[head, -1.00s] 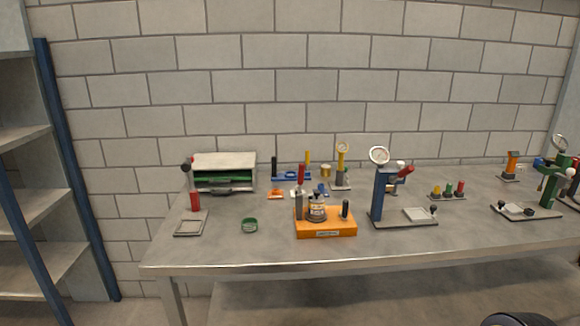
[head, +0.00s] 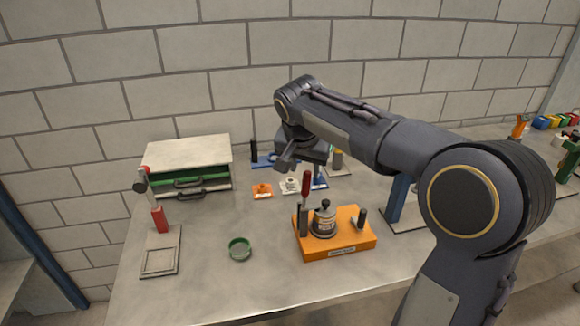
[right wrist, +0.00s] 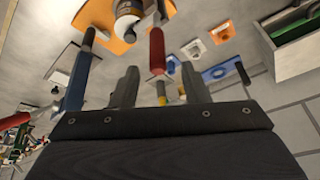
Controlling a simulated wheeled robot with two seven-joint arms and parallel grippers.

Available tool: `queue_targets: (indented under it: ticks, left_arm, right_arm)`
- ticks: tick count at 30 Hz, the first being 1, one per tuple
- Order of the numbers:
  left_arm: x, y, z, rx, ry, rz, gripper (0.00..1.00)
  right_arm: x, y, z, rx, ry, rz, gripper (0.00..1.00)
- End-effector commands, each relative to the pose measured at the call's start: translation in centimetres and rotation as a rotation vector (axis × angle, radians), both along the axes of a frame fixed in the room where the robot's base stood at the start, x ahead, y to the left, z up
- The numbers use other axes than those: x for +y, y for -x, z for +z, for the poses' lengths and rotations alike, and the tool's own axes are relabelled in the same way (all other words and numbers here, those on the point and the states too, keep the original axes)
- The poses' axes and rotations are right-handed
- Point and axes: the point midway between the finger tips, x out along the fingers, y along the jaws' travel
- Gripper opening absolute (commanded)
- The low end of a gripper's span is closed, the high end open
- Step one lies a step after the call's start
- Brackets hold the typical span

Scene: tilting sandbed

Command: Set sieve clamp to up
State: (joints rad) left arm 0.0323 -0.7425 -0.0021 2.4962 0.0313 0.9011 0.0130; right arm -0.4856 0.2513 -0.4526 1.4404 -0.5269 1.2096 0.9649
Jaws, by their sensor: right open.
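An orange clamp fixture (head: 352,249) stands on the bench, holding a grey round pot (head: 324,222) with a black knob. Its lever with a red handle (head: 306,186) stands upright at the pot's left. The label on the front is too small to read. My right gripper (head: 287,163) is open and empty, above and behind the red handle in the head view. In the right wrist view, the red handle (right wrist: 156,50) shows between and beyond the open fingers (right wrist: 158,82); it appears apart from them. The orange base (right wrist: 105,22) is at the top. My left gripper is out of view.
A red-handled stand (head: 160,218) and a drawer box (head: 187,165) stand at the left. A green ring (head: 240,248) lies left of the fixture. A blue press (head: 398,198) is close on its right, partly behind my arm. The front left bench is clear.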

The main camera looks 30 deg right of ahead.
Motion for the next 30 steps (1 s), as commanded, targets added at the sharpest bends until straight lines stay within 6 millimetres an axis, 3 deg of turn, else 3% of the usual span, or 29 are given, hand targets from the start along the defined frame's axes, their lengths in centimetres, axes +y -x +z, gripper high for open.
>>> queue_targets:
  ticks: [15,26,30]
  left_arm:
    - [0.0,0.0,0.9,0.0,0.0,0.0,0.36]
    - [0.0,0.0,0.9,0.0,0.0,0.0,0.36]
    - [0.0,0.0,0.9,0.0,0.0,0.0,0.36]
  right_arm:
    - [-1.7,-2.0,-6.4,0.003,0.001,-0.003,0.41]
    - [-1.9,-2.3,-7.1,0.0,-0.001,-0.002,0.41]
    - [-1.9,-2.3,-7.1,0.0,-0.001,-0.002,0.26]
